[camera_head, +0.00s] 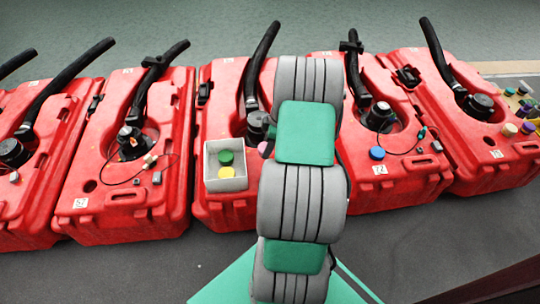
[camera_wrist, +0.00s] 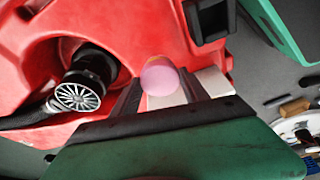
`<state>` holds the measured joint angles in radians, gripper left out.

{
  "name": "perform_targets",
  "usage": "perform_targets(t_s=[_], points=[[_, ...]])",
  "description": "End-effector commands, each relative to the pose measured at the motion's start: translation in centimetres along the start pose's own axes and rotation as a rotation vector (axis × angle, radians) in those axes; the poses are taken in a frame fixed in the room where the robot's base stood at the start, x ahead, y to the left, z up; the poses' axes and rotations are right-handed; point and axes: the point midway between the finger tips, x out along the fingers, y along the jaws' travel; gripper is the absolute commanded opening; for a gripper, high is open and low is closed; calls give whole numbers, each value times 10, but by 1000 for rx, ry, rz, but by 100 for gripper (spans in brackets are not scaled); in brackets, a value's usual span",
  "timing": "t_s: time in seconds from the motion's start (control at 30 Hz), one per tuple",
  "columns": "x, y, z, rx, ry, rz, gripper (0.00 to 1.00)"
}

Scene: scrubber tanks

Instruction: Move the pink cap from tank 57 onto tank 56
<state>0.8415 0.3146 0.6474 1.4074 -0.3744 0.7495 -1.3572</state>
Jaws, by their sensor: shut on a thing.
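The pink cap (camera_wrist: 160,76) is between the fingers of my gripper (camera_wrist: 158,84) in the wrist view, and the gripper is shut on it. It is over a red tank (camera_wrist: 125,25). To its left is a black fitting (camera_wrist: 78,95) with a silver spoked face, in a round recess of the tank. In the head view my arm covers the middle red tank (camera_head: 222,95) in part and hides most of the gripper. A small pink patch (camera_head: 265,149) shows at the arm's left edge. The tank numbers are too small to read surely.
Red tanks with black hoses stand in a row, including ones at left (camera_head: 115,185) and right (camera_head: 405,185). A white box (camera_head: 212,184) with a green and a yellow cap sits on the middle tank. A blue cap (camera_head: 377,153) lies right of my arm. Grey floor in front is clear.

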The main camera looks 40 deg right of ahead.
Motion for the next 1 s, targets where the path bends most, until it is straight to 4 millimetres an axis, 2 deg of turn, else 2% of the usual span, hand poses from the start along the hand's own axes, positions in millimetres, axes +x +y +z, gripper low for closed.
perform_targets(t_s=[0.03, 0.17, 0.33, 0.67, 0.7, 0.93, 1.0], points=[[8, 5, 5, 0, 0, 1, 1], [16, 13, 11, 1, 0, 1, 1], [45, 13, 19, 1, 0, 0, 1], [46, 13, 20, 1, -1, 0, 1], [46, 13, 20, 1, -1, 0, 53], [45, 13, 19, 1, -1, 1, 72], [45, 13, 19, 1, -1, 1, 74]])
